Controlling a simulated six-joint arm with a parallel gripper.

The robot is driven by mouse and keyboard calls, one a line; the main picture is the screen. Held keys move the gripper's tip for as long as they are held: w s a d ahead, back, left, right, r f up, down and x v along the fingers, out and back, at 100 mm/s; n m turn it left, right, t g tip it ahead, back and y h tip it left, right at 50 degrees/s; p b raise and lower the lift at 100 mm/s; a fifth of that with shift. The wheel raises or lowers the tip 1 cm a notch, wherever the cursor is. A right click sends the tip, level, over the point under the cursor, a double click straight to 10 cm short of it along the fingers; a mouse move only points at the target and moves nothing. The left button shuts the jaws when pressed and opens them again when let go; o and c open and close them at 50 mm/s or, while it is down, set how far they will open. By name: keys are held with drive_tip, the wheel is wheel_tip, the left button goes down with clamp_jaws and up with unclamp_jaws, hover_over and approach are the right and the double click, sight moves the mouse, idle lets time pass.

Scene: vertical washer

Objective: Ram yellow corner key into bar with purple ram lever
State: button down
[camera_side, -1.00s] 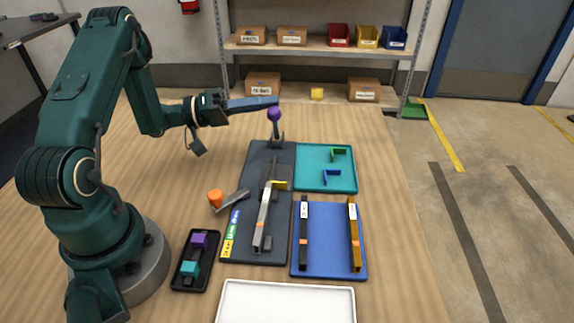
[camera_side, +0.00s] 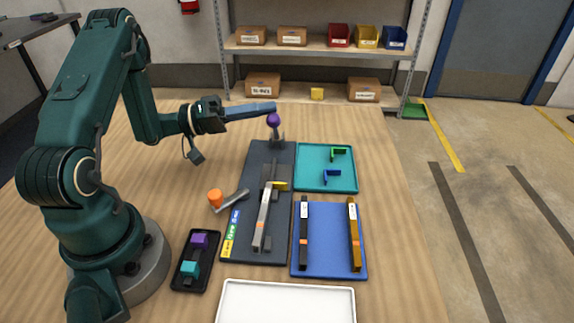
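The purple ram lever (camera_side: 273,120) stands at the far end of the dark fixture plate (camera_side: 246,226), with its purple ball on top. My gripper (camera_side: 274,108) is at that ball, its long blue-grey fingers reaching it from the left. I cannot tell whether the fingers grip the ball or only touch it. The yellow corner key (camera_side: 281,186) sits at the far end of the silver bar (camera_side: 264,215), which lies on the fixture. How deep the key sits in the bar is too small to tell.
An orange-knobbed lever (camera_side: 215,197) stands left of the fixture. A teal tray (camera_side: 311,183) holds green and blue corner keys. A blue tray (camera_side: 329,267) holds a black and a gold bar. A black holder with purple and teal blocks (camera_side: 184,285) and a white tray (camera_side: 286,284) are nearer.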

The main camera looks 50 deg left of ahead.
drive_tip(key=shift+s+d+f, duration=0.25)
drive_tip(key=shift+d+f, duration=0.1)
drive_tip(key=shift+d, duration=0.05)
drive_tip(key=shift+a+r+v, duration=0.3)
drive_tip(key=shift+a+v, duration=0.05)
drive_tip(key=shift+v, duration=2.05)
drive_tip(key=w+d+r+m+g+h, duration=0.1)
drive_tip(key=d+r+m+g+h, duration=0.35)
drive_tip(key=d+r+m, duration=0.3)
drive_tip(key=s+d+r+m+g+y, duration=0.2)
drive_tip(key=s+d+m+g, duration=0.45)
drive_tip(key=d+g, duration=0.45)
drive_tip(key=s+d+f+y, duration=0.2)
drive_tip(key=s+f+y, duration=0.1)
drive_tip(key=s+y, duration=0.6)
drive_tip(key=w+a+n+t+y, duration=0.1)
drive_tip(key=a+n+t+y, duration=0.3)
drive_tip(key=a+n, duration=0.3)
drive_tip(key=n+t, duration=0.1)
drive_tip(key=n, duration=0.1)
drive_tip(key=shift+a+f+n+y, duration=0.15)
drive_tip(key=shift+a+n+y, duration=0.1)
drive_tip(key=shift+n+y, duration=0.1)
